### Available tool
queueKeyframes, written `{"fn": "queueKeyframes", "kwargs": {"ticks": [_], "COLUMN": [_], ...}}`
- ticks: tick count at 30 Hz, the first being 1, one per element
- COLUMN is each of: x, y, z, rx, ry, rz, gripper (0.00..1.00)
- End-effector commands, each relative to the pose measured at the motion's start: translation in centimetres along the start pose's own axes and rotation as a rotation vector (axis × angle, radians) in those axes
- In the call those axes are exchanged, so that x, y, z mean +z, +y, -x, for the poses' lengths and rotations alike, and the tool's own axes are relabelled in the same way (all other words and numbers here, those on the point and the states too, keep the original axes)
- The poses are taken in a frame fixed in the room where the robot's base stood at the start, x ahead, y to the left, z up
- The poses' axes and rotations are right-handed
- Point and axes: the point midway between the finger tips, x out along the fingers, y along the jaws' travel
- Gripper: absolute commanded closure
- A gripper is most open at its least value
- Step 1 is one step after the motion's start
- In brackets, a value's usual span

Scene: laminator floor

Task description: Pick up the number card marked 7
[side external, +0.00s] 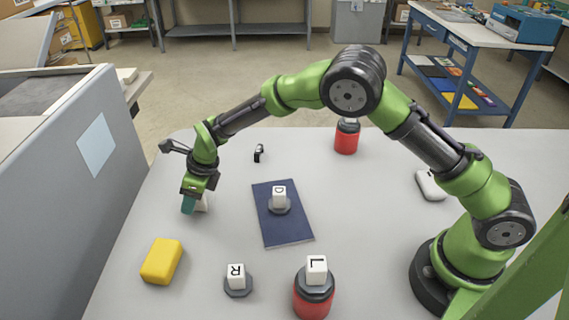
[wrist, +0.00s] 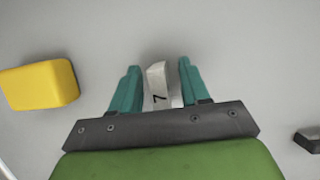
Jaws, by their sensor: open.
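The number card marked 7 (wrist: 158,84) is a small pale upright piece, seen in the wrist view between the two teal fingers of my gripper (wrist: 159,68). Only a pale sliver of the card (side external: 202,205) shows there, just right of the fingers; the rest is hidden. My gripper is open.
A yellow block (side external: 162,261) lies nearby; it also shows in the wrist view (wrist: 40,84). A navy mat (side external: 287,231) bears a lettered cube (side external: 279,191) on a grey disc. Cubes marked R (side external: 236,270) and L (side external: 316,264) stand in front. A grey partition (side external: 75,200) borders the left.

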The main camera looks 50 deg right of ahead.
Motion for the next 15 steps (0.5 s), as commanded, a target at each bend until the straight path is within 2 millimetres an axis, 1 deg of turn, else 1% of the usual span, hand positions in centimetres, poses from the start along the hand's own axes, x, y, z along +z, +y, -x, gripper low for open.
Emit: {"fn": "queueKeyframes", "kwargs": {"ticks": [4,13,15], "x": [0.02,0.01,0.01], "y": [0.00,0.02,0.02], "z": [0.04,0.06,0.07], "rx": [0.000,0.000,0.000], "ry": [-0.001,0.000,0.000], "rz": [0.000,0.001,0.001], "gripper": [0.54,1.00,1.00]}}
